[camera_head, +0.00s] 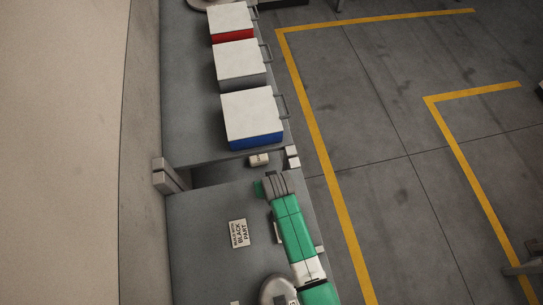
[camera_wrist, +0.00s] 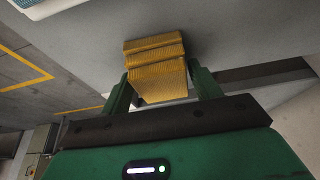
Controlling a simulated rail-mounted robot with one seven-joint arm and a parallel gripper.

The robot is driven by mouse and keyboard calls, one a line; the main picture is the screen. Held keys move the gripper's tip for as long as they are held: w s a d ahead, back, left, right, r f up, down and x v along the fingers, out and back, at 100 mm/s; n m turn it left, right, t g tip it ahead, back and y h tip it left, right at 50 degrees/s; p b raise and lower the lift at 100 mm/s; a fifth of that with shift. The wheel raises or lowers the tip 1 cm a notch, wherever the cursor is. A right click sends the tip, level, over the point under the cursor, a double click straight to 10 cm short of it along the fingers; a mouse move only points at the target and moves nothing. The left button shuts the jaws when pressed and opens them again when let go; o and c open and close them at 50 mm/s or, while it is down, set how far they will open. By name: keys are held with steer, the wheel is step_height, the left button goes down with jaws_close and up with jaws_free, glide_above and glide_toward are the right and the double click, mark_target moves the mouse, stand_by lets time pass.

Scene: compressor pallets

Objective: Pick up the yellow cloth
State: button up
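The yellow cloth (camera_wrist: 157,70) is a folded, layered bundle in the wrist view. It sits between the two green fingers of my gripper (camera_wrist: 158,80) and reaches past their tips over a grey surface. The fingers lie close along both its sides; whether they press on it or are just around it I cannot tell. In the head view my gripper (camera_head: 271,187) is low over the near grey table, by its far edge.
The near table (camera_head: 195,270) bears a printed label (camera_head: 239,233). Beyond a gap stand blue (camera_head: 256,142), grey (camera_head: 242,62) and red (camera_head: 233,36) bins with pale tops. Open floor with yellow lines is on the right, a wall on the left.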

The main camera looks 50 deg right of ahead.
steer(key=c, duration=0.6)
steer(key=shift+r, duration=0.7)
step_height(320, 180, up, 2)
steer(key=shift+r, duration=0.25)
steer(key=s+a, duration=0.3)
steer(key=s, duration=0.1)
steer(key=s+a, duration=0.3)
steer(key=s, duration=0.1)
steer(key=s+a+r+p, duration=0.1)
steer(key=s+a, duration=0.2)
steer(key=s, duration=0.2)
steer(key=shift+s, duration=0.1)
